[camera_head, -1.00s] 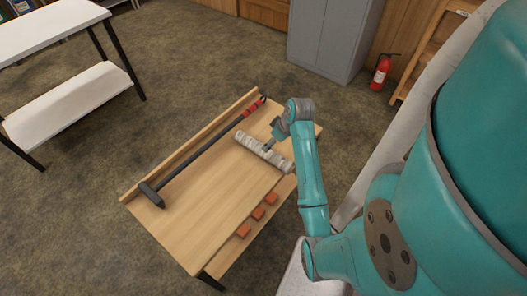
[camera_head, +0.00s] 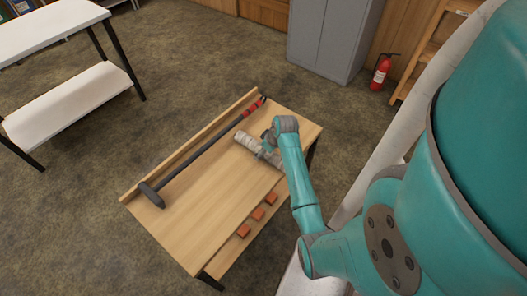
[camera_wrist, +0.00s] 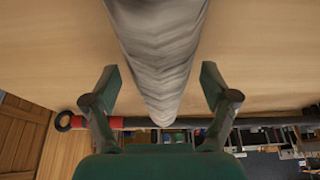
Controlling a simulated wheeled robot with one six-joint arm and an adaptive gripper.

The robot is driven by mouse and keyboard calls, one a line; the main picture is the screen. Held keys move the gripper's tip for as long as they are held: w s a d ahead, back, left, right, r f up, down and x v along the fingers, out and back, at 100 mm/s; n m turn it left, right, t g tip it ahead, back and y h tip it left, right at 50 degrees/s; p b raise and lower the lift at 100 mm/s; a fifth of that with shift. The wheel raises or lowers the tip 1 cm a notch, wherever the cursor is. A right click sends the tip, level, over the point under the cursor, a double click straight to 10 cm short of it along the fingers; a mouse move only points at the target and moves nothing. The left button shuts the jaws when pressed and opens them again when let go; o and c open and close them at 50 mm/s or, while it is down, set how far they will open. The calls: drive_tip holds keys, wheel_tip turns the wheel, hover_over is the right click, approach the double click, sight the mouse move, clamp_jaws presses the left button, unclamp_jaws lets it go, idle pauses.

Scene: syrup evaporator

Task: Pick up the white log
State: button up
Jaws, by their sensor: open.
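The white log (camera_head: 246,141) lies on the wooden table near its right end, with whitish-grey bark. In the head view my wrist hides part of it. In the wrist view the log (camera_wrist: 163,45) runs down from the top edge, between the two fingers. My gripper (camera_wrist: 162,88) is open, one finger on each side of the log, with a visible gap on both sides. In the head view my gripper (camera_head: 267,150) is low over the log; its fingertips are mostly hidden by the wrist.
A long dark-handled tool (camera_head: 205,148) with a red-banded end lies along the table's raised back edge. Several orange blocks (camera_head: 257,214) sit along the front edge. The table's left part (camera_head: 205,220) is clear. A grey cabinet (camera_head: 330,35) and fire extinguisher (camera_head: 380,72) stand behind.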

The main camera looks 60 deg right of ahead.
drive_tip(key=c, duration=1.6)
drive_tip(key=shift+o, duration=0.2)
